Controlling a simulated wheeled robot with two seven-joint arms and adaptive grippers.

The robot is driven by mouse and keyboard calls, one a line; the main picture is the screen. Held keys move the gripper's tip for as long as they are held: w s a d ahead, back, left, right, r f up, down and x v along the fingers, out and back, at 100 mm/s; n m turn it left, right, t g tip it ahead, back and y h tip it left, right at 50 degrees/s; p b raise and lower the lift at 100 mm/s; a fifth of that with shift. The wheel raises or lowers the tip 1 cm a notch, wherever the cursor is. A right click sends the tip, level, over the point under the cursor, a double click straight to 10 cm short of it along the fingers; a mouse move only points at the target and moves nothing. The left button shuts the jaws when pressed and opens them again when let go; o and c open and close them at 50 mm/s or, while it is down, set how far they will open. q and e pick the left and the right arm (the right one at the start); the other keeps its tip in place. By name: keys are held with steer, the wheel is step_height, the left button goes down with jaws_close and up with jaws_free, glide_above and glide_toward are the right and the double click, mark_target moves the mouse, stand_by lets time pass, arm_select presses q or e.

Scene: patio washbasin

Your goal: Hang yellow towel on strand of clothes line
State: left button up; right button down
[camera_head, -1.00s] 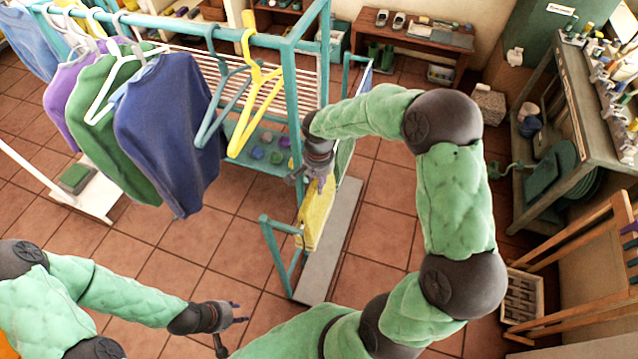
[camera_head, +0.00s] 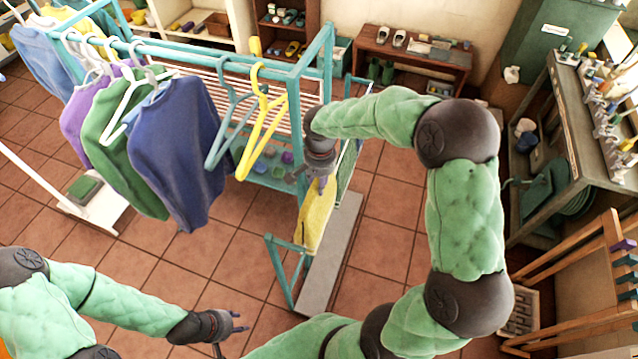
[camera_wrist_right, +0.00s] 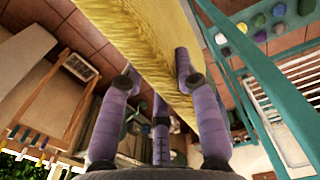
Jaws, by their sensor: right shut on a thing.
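The yellow towel (camera_head: 315,217) hangs down from my right gripper (camera_head: 318,184), beside the teal rack's lower side frame. In the right wrist view the towel (camera_wrist_right: 135,55) runs up between the purple fingers of my right gripper (camera_wrist_right: 155,90), which is shut on it. The clothes line strands (camera_head: 352,118) seem to lie behind my right forearm, at the rack's right side, and are mostly hidden. My left gripper (camera_head: 233,328) is low at the bottom of the head view, empty, with its fingers apart.
The teal rack (camera_head: 298,130) carries shirts (camera_head: 180,150) on hangers and an empty yellow hanger (camera_head: 262,125). A grey bench-like slab (camera_head: 330,255) lies right of the towel. A workbench (camera_head: 580,130) stands at right. Tiled floor (camera_head: 395,215) is open between them.

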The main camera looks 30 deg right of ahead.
step_height(320, 180, up, 13)
steer(key=p, duration=0.7)
steer(key=shift+f, duration=0.2)
steer(key=s+d+r+b, duration=0.1)
steer(key=s+d, duration=1)
steer(key=s, duration=0.2)
stand_by(0.4)
